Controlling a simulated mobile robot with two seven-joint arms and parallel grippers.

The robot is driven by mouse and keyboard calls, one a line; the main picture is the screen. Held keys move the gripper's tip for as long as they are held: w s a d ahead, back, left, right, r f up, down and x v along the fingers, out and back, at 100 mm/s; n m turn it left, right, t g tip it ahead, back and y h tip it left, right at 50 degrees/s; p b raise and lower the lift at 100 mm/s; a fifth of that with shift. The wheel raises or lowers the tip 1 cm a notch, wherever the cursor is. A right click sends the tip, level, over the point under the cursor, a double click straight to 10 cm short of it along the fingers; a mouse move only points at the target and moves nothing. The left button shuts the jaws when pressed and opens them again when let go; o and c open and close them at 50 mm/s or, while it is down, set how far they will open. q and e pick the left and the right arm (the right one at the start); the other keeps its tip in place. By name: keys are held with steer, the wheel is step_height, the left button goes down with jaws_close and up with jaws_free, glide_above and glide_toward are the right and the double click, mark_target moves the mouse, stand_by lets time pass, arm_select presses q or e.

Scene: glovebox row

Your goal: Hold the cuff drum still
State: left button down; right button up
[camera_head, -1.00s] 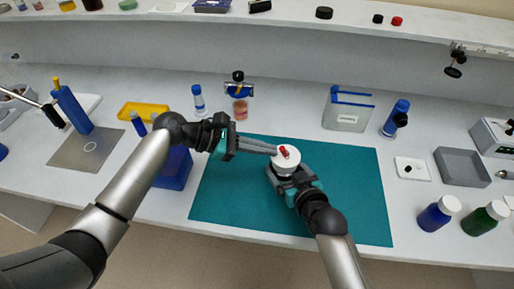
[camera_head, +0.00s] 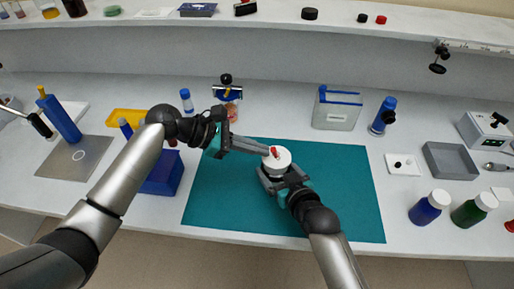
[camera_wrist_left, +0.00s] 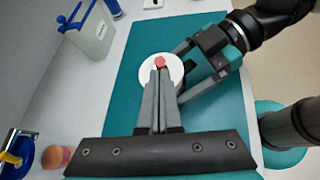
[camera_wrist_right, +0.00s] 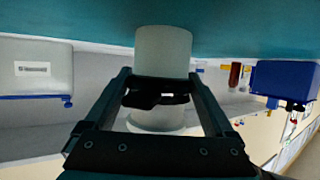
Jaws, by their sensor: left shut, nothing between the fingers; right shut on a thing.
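The cuff drum (camera_head: 282,165) is a white round drum with a small red piece (camera_head: 274,152) on top. It is over the teal mat (camera_head: 340,190). My right gripper (camera_head: 276,178) is shut on the drum, with one finger on each side. In the right wrist view the pale drum (camera_wrist_right: 163,50) shows between the fingertips (camera_wrist_right: 160,76). My left gripper (camera_head: 267,152) is shut and empty, its tips close to the red piece. In the left wrist view the closed fingertips (camera_wrist_left: 160,72) overlap the white top (camera_wrist_left: 175,70); I cannot tell whether they touch it.
A blue block (camera_head: 163,173) stands left of the mat, under my left arm. A clear bin with blue trim (camera_head: 337,112) stands behind the mat. A grey tray (camera_head: 450,160) and blue (camera_head: 428,208) and green (camera_head: 473,210) bottles are on the right. The mat's right part is clear.

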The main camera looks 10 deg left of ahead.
arm_select(q)
steer(key=shift+w+r, duration=0.1)
steer(key=shift+r, duration=0.05)
steer(key=g+y, duration=0.1)
steer(key=w+d+r+n+y, duration=0.1)
steer(key=shift+d+g+y, duration=0.1)
steer(key=shift+g+y, duration=0.2)
steer(key=shift+g, duration=0.1)
steer(key=shift+w+d+r+g+y, duration=0.2)
steer(key=shift+g+y, duration=0.1)
steer(key=shift+y, duration=0.2)
steer(key=shift+w+d, duration=0.15)
steer(key=shift+r, duration=0.8)
